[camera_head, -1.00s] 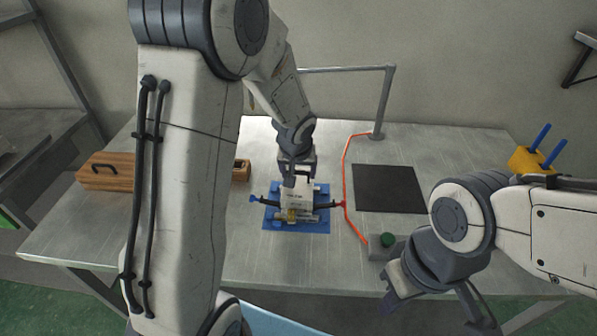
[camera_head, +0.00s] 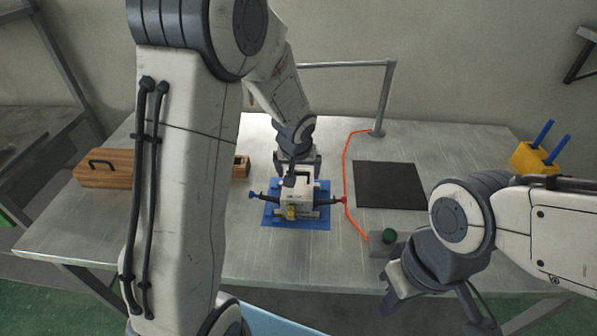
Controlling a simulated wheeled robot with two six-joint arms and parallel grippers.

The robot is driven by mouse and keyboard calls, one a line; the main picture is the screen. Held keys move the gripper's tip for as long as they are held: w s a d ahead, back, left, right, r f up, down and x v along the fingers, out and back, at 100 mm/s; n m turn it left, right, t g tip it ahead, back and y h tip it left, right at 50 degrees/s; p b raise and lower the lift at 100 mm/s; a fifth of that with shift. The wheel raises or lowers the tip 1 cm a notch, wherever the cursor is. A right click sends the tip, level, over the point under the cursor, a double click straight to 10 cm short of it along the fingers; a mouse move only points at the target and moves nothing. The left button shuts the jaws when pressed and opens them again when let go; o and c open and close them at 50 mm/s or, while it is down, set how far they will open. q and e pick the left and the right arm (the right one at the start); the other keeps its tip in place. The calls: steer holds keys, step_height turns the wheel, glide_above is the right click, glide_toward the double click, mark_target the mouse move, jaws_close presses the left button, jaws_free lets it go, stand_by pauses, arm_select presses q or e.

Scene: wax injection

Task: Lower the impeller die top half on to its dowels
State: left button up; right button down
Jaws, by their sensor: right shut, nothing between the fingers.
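The impeller die top half (camera_head: 289,197) is a pale grey block with a dark handle on top. It sits level in the middle of the blue mat (camera_head: 269,217), over the lower die parts. Dowels are not visible, and I cannot tell whether the seam is fully closed. My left gripper (camera_head: 298,171) is just behind and above the block, its fingers spread to either side of the handle. It looks open, apart from the handle. My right gripper (camera_head: 393,290) is shut and empty at the table's front right, away from the die.
Dark arms with a blue knob (camera_head: 252,195) and a red knob (camera_head: 343,200) flank the die. A wooden box (camera_head: 105,172) is at left.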

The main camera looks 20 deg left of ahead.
mark_target(297, 194)
arm_select(q)
steer(key=shift+s+f, duration=0.1)
steer(key=v, duration=1)
steer(key=shift+r+p, duration=0.35)
